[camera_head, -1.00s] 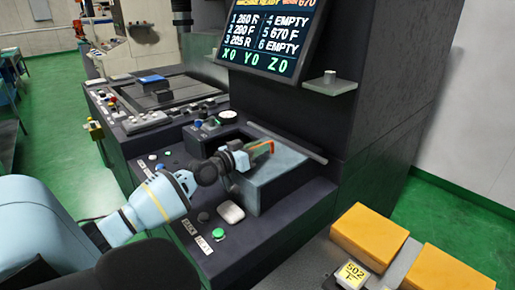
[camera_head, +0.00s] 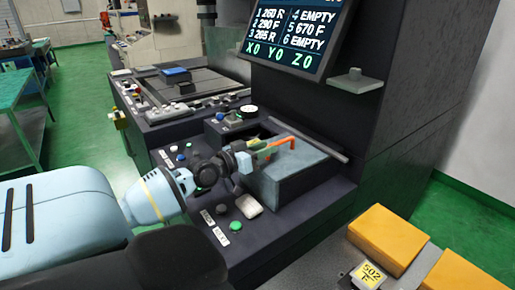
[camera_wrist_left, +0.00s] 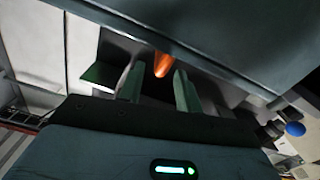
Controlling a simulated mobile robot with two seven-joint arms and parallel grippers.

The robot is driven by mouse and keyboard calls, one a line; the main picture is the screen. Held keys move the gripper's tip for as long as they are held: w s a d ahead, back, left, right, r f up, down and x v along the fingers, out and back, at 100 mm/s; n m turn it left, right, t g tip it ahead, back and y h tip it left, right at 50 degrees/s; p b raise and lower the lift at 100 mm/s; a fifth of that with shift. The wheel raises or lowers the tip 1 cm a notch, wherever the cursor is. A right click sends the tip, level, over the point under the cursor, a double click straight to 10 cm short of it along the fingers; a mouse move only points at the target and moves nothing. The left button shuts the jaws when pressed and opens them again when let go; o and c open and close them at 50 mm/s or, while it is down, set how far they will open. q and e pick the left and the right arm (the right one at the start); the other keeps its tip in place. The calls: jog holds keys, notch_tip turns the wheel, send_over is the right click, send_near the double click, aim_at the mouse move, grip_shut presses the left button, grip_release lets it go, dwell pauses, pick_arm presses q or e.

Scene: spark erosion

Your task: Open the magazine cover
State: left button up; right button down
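The magazine cover (camera_head: 290,175) is a grey-blue lid on the dark machine, with an orange handle (camera_head: 284,142) on its top. It looks closed. My left gripper (camera_head: 262,148) is at the near left end of the handle. In the left wrist view, the two green-grey fingers of my left gripper (camera_wrist_left: 157,88) are spread apart. The tip of the orange handle (camera_wrist_left: 162,66) shows between them, with a gap visible to the fingers. The cover (camera_wrist_left: 240,45) fills the top of that view. My right gripper is not in view.
A screen (camera_head: 298,35) and a small shelf (camera_head: 355,82) overhang behind the cover.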

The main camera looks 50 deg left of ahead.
pick_arm(q)
jog(key=shift+s, duration=1.05)
